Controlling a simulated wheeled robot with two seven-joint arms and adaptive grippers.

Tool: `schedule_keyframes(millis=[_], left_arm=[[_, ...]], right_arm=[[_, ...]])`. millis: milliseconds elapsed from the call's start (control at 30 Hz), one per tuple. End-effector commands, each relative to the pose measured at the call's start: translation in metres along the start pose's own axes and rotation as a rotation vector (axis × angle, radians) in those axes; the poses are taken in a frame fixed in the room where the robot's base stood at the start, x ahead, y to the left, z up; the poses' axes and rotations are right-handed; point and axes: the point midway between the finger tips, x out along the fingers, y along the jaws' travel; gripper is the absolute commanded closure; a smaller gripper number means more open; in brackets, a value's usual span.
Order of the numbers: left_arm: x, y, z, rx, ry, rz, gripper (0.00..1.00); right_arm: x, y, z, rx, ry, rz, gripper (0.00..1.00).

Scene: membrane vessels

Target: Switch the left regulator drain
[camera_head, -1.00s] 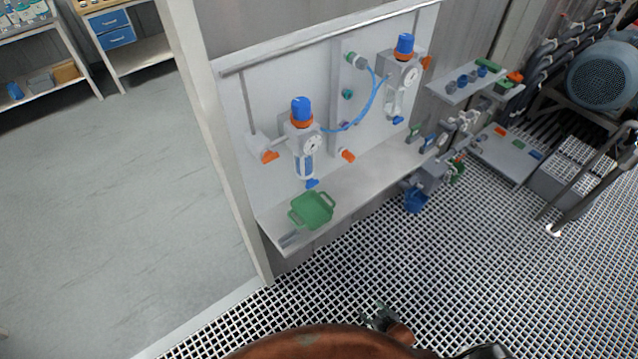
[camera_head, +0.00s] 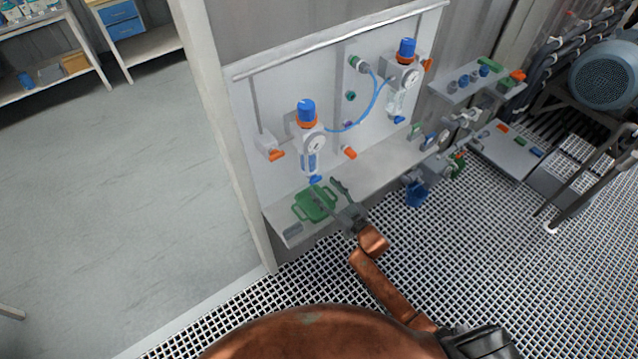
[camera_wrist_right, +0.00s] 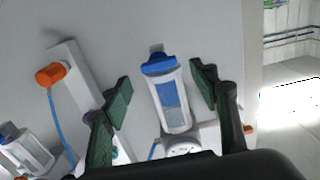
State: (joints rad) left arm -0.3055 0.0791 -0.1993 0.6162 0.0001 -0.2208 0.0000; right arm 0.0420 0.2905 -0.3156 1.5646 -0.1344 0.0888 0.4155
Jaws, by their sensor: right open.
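The left regulator (camera_head: 309,140) hangs on the white panel, with a blue and orange top knob, a gauge and a clear bowl. Its blue drain (camera_head: 315,180) is at the bottom of the bowl. My right gripper (camera_head: 329,187) is open just in front of and below this drain, over the shelf. In the right wrist view the picture is turned over, and the drain (camera_wrist_right: 158,64) shows above the bowl (camera_wrist_right: 173,102). The open green-padded fingers (camera_wrist_right: 160,92) stand either side of the bowl, with visible gaps. My left gripper is not in view.
An orange-capped fitting (camera_head: 348,152) and an orange-handled valve (camera_head: 275,154) flank the left regulator. A second regulator (camera_head: 402,75) hangs at the right, joined by a blue hose (camera_head: 371,108).

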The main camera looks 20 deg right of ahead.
Motion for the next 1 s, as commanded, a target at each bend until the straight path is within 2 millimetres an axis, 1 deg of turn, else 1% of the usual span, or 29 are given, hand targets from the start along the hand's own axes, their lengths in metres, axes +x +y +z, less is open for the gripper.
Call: schedule_keyframes(millis=[33,100,200,367,600,1000], left_arm=[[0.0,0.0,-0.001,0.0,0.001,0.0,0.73],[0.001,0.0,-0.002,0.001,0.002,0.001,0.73],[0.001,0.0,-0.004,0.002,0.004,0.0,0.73],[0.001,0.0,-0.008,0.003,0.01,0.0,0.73],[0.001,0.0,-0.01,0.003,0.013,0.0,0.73],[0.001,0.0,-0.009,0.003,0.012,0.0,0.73]], right_arm=[[0.009,0.0,-0.001,0.0,0.001,0.0,0.45],[0.018,0.0,0.0,0.0,0.0,0.0,0.45],[0.028,0.0,0.0,0.0,0.0,0.0,0.45],[0.035,0.0,0.001,0.0,-0.001,0.001,0.45],[0.035,0.0,0.001,-0.001,-0.001,0.001,0.46],[0.035,0.0,0.001,-0.001,-0.002,0.001,0.73]])
